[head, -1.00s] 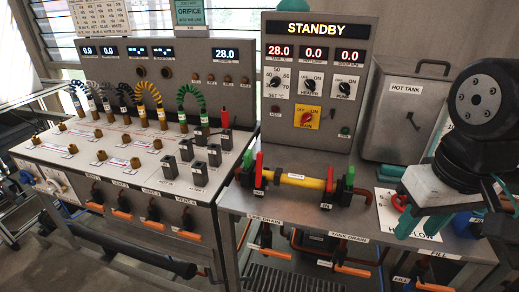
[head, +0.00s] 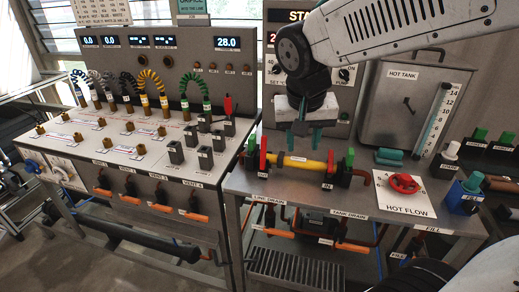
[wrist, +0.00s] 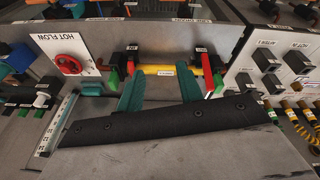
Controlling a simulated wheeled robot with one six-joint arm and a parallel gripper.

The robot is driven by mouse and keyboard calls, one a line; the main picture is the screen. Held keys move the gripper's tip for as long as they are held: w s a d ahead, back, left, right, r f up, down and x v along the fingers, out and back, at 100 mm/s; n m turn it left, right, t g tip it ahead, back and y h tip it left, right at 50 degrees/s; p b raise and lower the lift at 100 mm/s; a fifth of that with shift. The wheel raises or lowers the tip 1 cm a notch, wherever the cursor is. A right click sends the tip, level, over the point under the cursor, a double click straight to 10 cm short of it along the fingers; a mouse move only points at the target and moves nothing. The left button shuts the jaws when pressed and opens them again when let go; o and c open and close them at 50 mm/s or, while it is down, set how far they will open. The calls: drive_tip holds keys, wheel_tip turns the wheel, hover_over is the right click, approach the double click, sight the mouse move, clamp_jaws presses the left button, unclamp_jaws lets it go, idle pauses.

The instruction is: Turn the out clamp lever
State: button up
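A yellow pipe piece (head: 298,162) lies between two black clamps on the right bench. The left clamp, whose label looks like OUT, has a red lever (head: 263,158) and a green lever (head: 252,143), both standing up. The right clamp, labelled IN, also has a red (head: 331,161) and a green lever (head: 349,158) up. My gripper (head: 299,131) points down above the yellow piece, apart from it. In the wrist view its teal fingers (wrist: 161,90) are spread and empty. The OUT clamp's red lever (wrist: 207,72) shows there beyond the right fingertip.
A red handwheel (head: 404,184) on the HOT FLOW plate and a teal block (head: 389,157) are right of the clamps. A hot tank (head: 396,110) stands behind. Left, a panel bench (head: 110,145) has several plugs and black switches near the OUT clamp.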

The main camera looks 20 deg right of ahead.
sight(264, 148)
drive_tip(key=w+a+f+m, duration=0.1)
drive_tip(key=w, duration=0.3)
drive_tip(key=w+a+f+m+t, duration=0.1)
drive_tip(key=w, duration=0.3)
drive_tip(key=w+a+f, duration=0.2)
drive_tip(key=w, duration=0.2)
drive_tip(key=shift+w+m+h, duration=0.25)
drive_tip(key=shift+m+h, duration=0.05)
drive_tip(key=shift+m, duration=0.1)
drive_tip(key=x, duration=0.6)
drive_tip(key=shift+w+f, duration=0.35)
drive_tip(key=shift+w, duration=0.05)
drive_tip(key=shift+w+f+t, duration=0.2)
drive_tip(key=shift+f+t, duration=0.1)
drive_tip(key=shift+f, duration=0.2)
drive_tip(key=shift+d, duration=0.1)
clamp_jaws()
